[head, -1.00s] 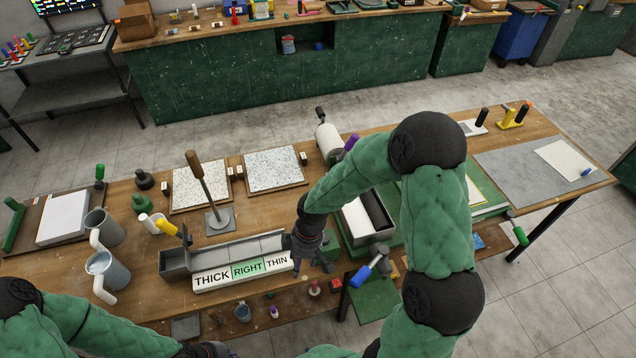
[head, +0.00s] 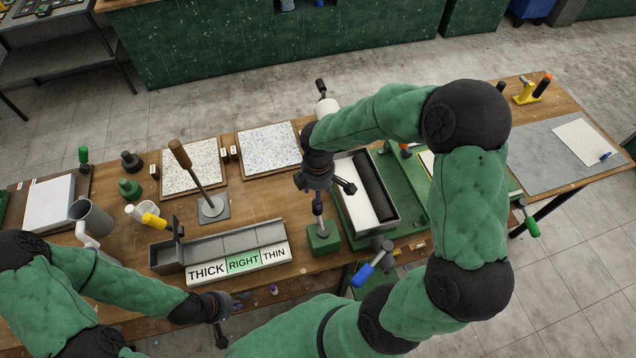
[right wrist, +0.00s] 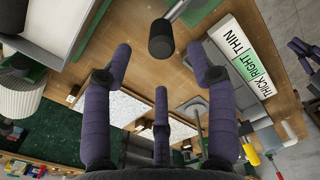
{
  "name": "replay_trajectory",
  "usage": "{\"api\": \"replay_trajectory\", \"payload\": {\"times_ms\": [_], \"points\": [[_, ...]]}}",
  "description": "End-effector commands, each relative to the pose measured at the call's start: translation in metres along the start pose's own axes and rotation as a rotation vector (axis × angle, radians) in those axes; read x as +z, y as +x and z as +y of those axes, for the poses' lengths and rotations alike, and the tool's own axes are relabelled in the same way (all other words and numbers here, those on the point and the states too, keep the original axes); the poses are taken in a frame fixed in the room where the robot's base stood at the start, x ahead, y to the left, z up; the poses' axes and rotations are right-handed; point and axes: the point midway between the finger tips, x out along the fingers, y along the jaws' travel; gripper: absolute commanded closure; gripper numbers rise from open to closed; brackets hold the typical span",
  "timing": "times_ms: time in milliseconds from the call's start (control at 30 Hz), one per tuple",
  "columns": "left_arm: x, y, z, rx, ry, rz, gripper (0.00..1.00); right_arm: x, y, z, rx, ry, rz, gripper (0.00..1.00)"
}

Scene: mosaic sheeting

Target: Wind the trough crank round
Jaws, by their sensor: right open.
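A shallow tray-like trough (head: 341,207) with a black roller (head: 376,186) stands right of centre. At its front is a crank with a blue handle (head: 363,275). A grey trough (head: 228,243) lies left of it behind a THICK, RIGHT, THIN label strip (head: 240,263). My right gripper (head: 322,192) is open above a green block (head: 324,239) with an upright metal rod. In the right wrist view a rod with a black knob (right wrist: 160,38) shows between its spread fingers; I cannot tell whether they touch. My left gripper (head: 220,333) hangs near the front edge, its fingers unclear.
Two speckled panels (head: 268,150) lie behind the grey trough. A wooden-handled tool (head: 195,172) stands upright on a metal plate. A yellow handle (head: 153,220) and a grey jug (head: 95,217) are at left. A grey sheet (head: 535,163) covers the right end.

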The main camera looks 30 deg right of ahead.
Motion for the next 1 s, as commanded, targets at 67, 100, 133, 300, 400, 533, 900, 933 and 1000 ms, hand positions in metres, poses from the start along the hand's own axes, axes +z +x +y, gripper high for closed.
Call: {"api": "replay_trajectory", "payload": {"times_ms": [67,100,133,300,400,533,900,933,1000], "points": [[0.000,0.001,0.000,0.000,0.000,0.000,1.00,0.001,0.015,-0.001,-0.003,0.001,-0.001,0.42],[0.000,0.002,-0.001,0.000,0.000,0.000,1.00,0.001,0.021,-0.001,-0.003,0.001,-0.002,0.42],[0.000,0.002,-0.001,0.000,0.000,0.000,1.00,0.001,0.026,-0.001,-0.003,0.001,-0.001,0.42],[0.000,0.003,-0.001,0.000,0.000,0.000,1.00,0.000,0.047,0.000,-0.001,0.000,0.000,0.42],[0.000,0.004,-0.001,0.000,0.000,0.000,1.00,0.000,0.055,0.000,-0.001,0.002,0.000,0.42],[0.000,0.004,-0.001,0.000,0.000,0.000,1.00,0.000,0.059,0.000,0.001,0.002,0.001,0.42],[0.000,0.004,-0.001,0.000,0.000,0.000,1.00,0.000,0.060,0.000,0.001,0.001,0.001,0.68],[0.000,0.004,-0.001,0.000,0.000,0.000,1.00,0.000,0.060,0.000,0.000,0.001,0.001,0.76],[0.000,0.004,-0.001,0.000,0.000,0.000,1.00,0.000,0.060,0.000,0.000,0.001,0.001,0.95]]}}
